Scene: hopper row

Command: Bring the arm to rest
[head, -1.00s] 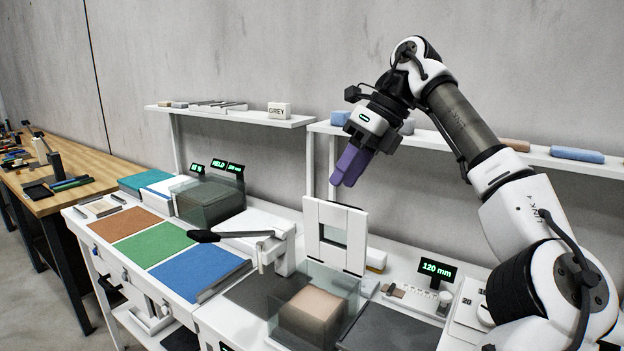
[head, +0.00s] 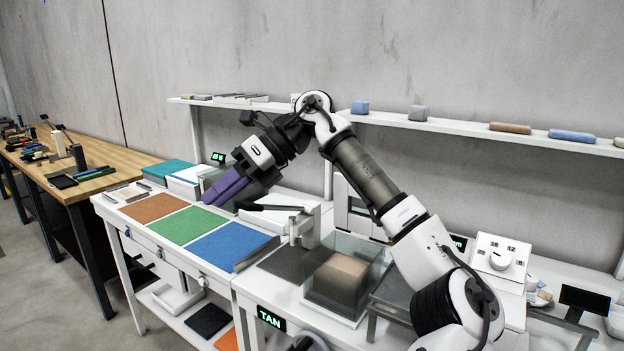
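My gripper (head: 226,184) shows in the head view with long purple fingers pointing down and to the left. It is in the air above the back of the white bench, in front of a dark glass box. The two fingers look close together, but from this angle I cannot tell whether there is a gap between them. I see no object held in them. My arm is bent, with its elbow high in front of the wall shelf.
Brown, green (head: 187,224) and blue (head: 232,247) mats lie on the white bench. A tan block (head: 341,278) sits inside a clear box. A black-handled lever (head: 270,207) stands close to my gripper. The wall shelf (head: 450,125) holds several small blocks. A wooden bench (head: 95,172) is at left.

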